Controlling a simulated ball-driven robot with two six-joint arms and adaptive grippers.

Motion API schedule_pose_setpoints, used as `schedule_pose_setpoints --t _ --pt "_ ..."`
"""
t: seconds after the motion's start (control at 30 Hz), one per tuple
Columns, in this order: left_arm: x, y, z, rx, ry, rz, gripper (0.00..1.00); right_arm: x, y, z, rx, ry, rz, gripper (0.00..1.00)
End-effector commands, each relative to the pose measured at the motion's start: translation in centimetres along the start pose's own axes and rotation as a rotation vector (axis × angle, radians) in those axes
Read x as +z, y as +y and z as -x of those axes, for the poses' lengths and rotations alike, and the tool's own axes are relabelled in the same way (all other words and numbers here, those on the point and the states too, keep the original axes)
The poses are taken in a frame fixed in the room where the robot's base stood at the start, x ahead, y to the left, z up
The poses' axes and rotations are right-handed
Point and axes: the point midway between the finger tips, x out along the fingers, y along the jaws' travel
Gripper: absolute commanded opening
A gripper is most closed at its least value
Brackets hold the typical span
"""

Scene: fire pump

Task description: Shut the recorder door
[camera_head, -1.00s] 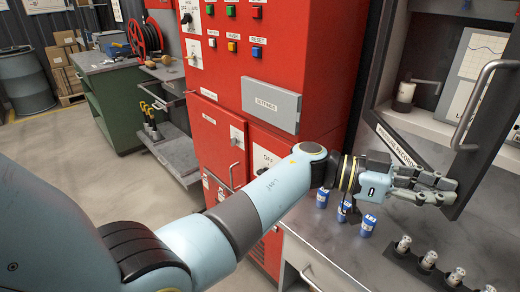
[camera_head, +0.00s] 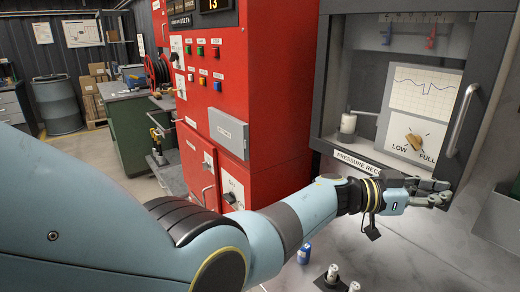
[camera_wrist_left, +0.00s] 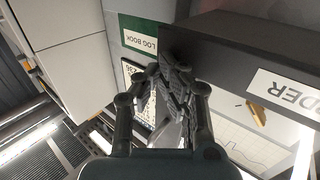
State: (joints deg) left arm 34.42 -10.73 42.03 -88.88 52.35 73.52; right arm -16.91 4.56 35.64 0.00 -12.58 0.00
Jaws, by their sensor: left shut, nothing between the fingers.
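The recorder door is a dark frame (camera_head: 478,110) with a vertical grey handle (camera_head: 462,120) on its right side. Its lower rail bears a PRESSURE REC label (camera_head: 362,164), and part of that label shows in the wrist view (camera_wrist_left: 286,93). Through the frame I see a chart (camera_head: 424,93) and a LOW/FULL knob (camera_head: 414,139). I cannot tell whether a gap remains between door and housing. My left gripper (camera_head: 440,193) is shut and empty at the door's lower right corner; contact is unclear. Its fingers (camera_wrist_left: 172,88) also show in the wrist view. My right gripper is out of view.
A red pump cabinet (camera_head: 270,80) stands left of the recorder. A blue container (camera_head: 304,253) and metal vials (camera_head: 332,273) stand on the bench under my left arm. A LOG BOOK label (camera_wrist_left: 139,42) shows beside the recorder in the wrist view.

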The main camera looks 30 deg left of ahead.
Motion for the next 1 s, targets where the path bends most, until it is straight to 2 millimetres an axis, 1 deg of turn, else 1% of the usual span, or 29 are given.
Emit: schedule_pose_setpoints --t 0.23,0.4,0.87,1.0 --pt "-0.21 -0.2 -0.17 -0.001 0.002 -0.001 0.0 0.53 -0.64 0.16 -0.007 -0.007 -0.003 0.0" --pt "-0.34 -0.25 -0.22 -0.002 0.004 -0.002 0.0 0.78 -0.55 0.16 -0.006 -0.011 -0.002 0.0" --pt "-0.65 -0.32 -0.31 -0.002 0.009 -0.005 0.0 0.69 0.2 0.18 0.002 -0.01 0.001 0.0" --pt "-0.78 -0.32 -0.01 -0.003 0.008 -0.004 0.0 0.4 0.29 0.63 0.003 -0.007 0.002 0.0"
